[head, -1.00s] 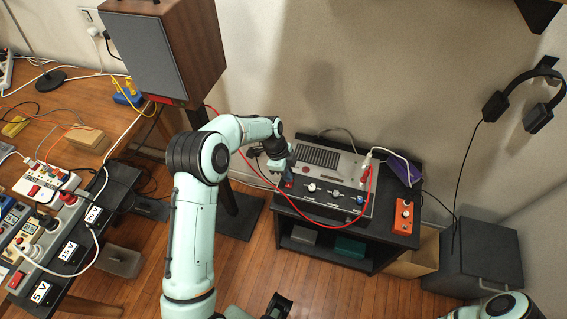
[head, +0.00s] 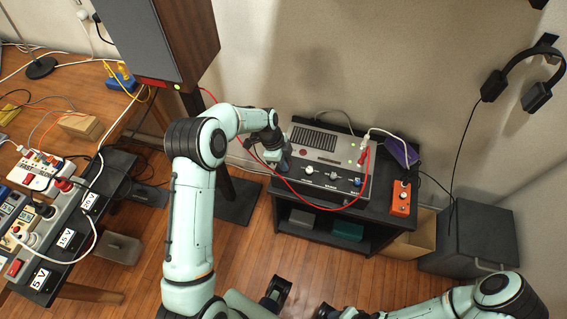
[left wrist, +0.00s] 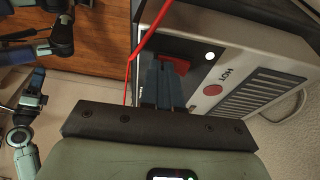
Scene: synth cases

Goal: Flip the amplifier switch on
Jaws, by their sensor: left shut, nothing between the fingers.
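The amplifier (head: 318,158) is a grey box with a vent grille and a dark front panel of knobs, on a black stand. Its red switch (left wrist: 181,64) shows in the left wrist view, partly hidden behind my fingers. A white light (left wrist: 210,56) glows beside it. My left gripper (head: 284,166) is at the panel's left end. Its blue fingers (left wrist: 163,84) are shut and empty, in front of the switch. I cannot tell whether they touch it, or which way the switch is tipped.
A red cable (head: 300,200) loops across the amplifier's front and passes close to my left fingers. An orange pedal (head: 401,198) stands on the stand (head: 375,215) to the right. A speaker (head: 160,45) rises at the left.

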